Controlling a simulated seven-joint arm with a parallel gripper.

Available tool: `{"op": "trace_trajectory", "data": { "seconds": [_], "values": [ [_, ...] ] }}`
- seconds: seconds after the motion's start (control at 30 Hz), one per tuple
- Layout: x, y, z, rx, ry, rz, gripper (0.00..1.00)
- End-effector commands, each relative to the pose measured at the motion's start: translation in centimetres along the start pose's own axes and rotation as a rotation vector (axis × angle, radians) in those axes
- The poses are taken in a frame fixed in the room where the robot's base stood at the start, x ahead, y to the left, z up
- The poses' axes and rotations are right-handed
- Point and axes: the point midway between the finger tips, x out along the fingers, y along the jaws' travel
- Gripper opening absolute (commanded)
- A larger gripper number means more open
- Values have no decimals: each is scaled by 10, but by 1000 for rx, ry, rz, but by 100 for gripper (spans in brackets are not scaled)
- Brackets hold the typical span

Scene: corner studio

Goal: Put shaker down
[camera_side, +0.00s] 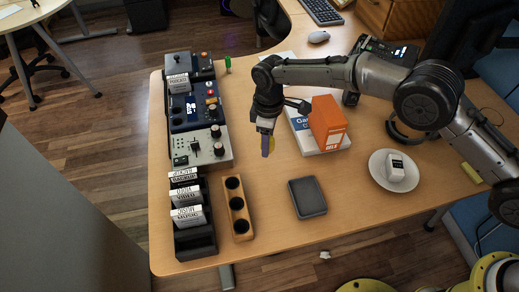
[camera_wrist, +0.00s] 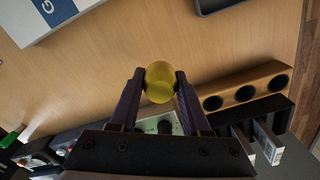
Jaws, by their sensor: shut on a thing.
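In the side view only a sliver of yellow (camera_side: 272,144) shows behind the fingers. The gripper points down and appears to hold it above the wooden desk (camera_side: 255,258), left of the white box and beyond the holder. A wooden holder with three round holes (camera_side: 238,205) stands nearer the camera; its holes look empty. It also shows in the wrist view (camera_wrist: 232,84).
A dark tray (camera_side: 307,197) lies on the desk. An orange box (camera_side: 327,123) rests on a white box (camera_side: 305,139). A plate (camera_side: 378,176) carries a small white item (camera_side: 396,167). Electronic units (camera_side: 200,147) and a labelled rack (camera_side: 195,241) line the left edge. Bare desk lies around the tray.

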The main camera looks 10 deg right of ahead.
Motion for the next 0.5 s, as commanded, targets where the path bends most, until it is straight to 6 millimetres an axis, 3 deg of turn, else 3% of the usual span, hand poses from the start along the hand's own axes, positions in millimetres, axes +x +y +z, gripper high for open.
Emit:
{"op": "trace_trajectory", "data": {
  "seconds": [0.2,0.5],
  "values": [
    [22,9,-17,0,1,1,0],
    [32,12,-24,0,1,1,0]
  ]
}}
